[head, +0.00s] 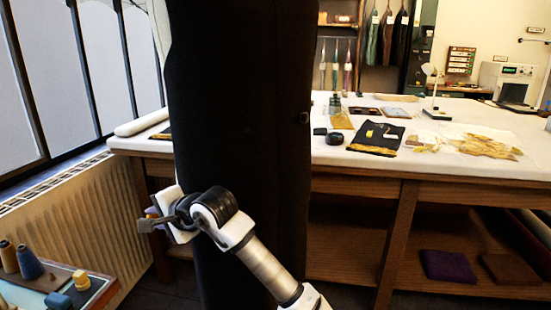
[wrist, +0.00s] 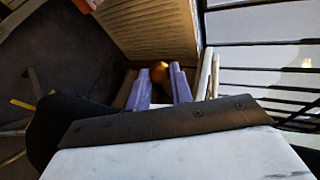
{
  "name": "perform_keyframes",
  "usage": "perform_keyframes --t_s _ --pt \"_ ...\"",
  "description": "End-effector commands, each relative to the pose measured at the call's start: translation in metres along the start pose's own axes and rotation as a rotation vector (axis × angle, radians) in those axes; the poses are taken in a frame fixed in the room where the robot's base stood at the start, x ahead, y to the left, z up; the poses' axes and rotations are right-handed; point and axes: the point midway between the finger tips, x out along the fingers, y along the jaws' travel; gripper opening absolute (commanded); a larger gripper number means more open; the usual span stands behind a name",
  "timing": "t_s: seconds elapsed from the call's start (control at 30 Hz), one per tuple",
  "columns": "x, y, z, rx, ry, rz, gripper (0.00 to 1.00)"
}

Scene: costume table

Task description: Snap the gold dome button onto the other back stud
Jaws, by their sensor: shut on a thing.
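My gripper (head: 156,216) is low at the left edge of a tall black cloth-covered form (head: 240,110) in the head view. In the wrist view my gripper (wrist: 160,78) has two purple fingers pointing away, shut on a round gold dome button (wrist: 160,71) at their tips. The button cannot be made out in the head view. A small dark fitting (head: 304,118) shows on the right side of the black form; I cannot tell if it is a stud. No back stud can be told for sure.
A long table (head: 450,125) with a black cloth (head: 376,136) and gold trims stands behind the form. A radiator (head: 85,210) and barred window are at the left. A small bench with thread spools (head: 28,263) is at the lower left.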

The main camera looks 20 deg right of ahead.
Motion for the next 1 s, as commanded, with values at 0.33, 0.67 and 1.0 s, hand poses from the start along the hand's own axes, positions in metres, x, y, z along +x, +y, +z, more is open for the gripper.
perform_keyframes --t_s 0.33,0.67,1.0 --pt "-0.174 -0.057 -0.066 0.096 0.329 -0.308 0.02" --pt "-0.294 -0.056 -0.090 0.117 0.534 -0.438 0.02" --pt "-0.299 -0.060 -0.098 0.119 0.556 -0.449 0.02"
